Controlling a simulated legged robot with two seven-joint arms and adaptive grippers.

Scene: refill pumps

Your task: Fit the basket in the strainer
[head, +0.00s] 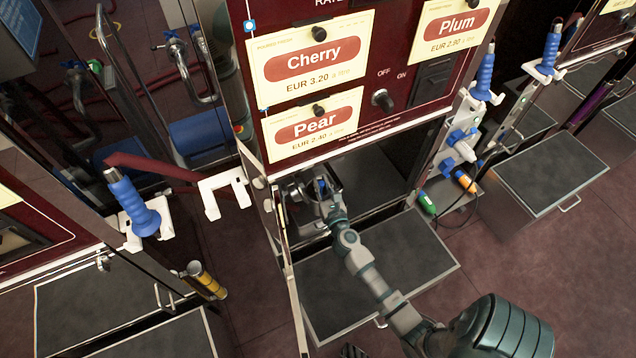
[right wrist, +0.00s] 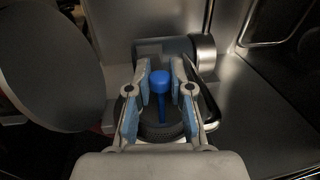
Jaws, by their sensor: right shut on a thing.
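My right gripper (head: 325,188) reaches into the open bay below the price panel. In the right wrist view, its blue-padded fingers (right wrist: 160,70) are on either side of a blue knob-topped handle (right wrist: 161,82), and it is shut on the basket by this handle. The basket (right wrist: 160,130) shows as a dark round mesh shape below the handle, partly hidden by the fingers. The grey metal strainer (head: 300,196) is around the gripper in the head view. Whether the basket sits fully down in it is hidden. My left gripper is not in view.
A large round dark disc (right wrist: 50,70) stands left of the fingers, and a metal cylinder (right wrist: 204,55) is close on the right. The pump panel (head: 360,110) overhangs the bay. A pulled-out dark tray (head: 375,275) lies under my arm. A blue nozzle (head: 130,200) hangs at left.

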